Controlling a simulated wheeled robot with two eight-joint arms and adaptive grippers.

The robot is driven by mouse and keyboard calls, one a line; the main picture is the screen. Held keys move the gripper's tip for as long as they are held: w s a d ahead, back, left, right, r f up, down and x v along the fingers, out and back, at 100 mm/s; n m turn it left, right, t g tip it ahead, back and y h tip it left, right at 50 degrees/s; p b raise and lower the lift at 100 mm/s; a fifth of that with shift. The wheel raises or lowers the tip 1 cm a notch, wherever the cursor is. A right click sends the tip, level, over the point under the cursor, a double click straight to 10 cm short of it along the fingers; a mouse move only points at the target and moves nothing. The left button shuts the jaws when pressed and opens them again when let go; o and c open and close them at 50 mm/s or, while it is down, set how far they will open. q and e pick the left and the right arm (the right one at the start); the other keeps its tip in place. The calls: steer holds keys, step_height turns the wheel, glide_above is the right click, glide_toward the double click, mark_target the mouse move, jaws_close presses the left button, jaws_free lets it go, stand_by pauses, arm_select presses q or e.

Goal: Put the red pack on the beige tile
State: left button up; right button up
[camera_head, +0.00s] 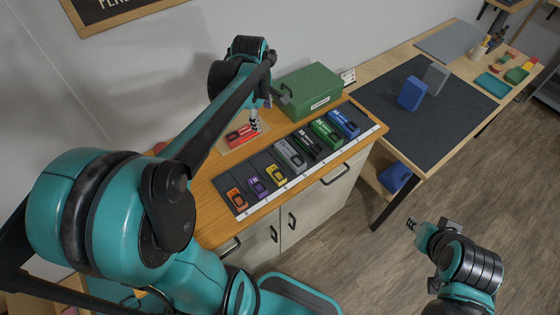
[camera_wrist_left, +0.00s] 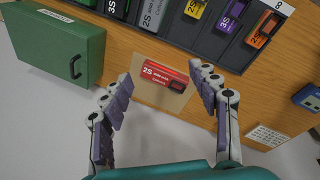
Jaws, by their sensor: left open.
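The red pack (camera_head: 240,135) lies flat on the beige tile (camera_head: 224,147) on the wooden cabinet top. In the left wrist view the red pack (camera_wrist_left: 163,77) lies with the beige tile (camera_wrist_left: 150,48) showing around it. My left gripper (camera_head: 255,124) is just above the pack's right end in the head view. In the wrist view its open fingers (camera_wrist_left: 161,78) are apart on either side of the pack, with no visible grip on it. My right gripper (camera_head: 416,226) hangs over the floor at the right, far from the pack; its finger opening is unclear.
A dark rack (camera_head: 265,160) with a numbered white edge holds several coloured packs beside the tile. A green box (camera_head: 307,91) stands behind it. A dark mat (camera_head: 451,126) with blue and grey blocks lies on the bench to the right.

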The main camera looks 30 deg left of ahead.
arm_select(q)
steer(key=s+d+f+m+t, duration=0.1)
steer(key=s+d+m+t, duration=0.3)
steer(key=s+d+m, duration=0.9)
steer(key=shift+s+d+f+m+t+h, duration=0.2)
steer(key=shift+m+t+h, duration=0.2)
steer(key=shift+m, duration=2.6)
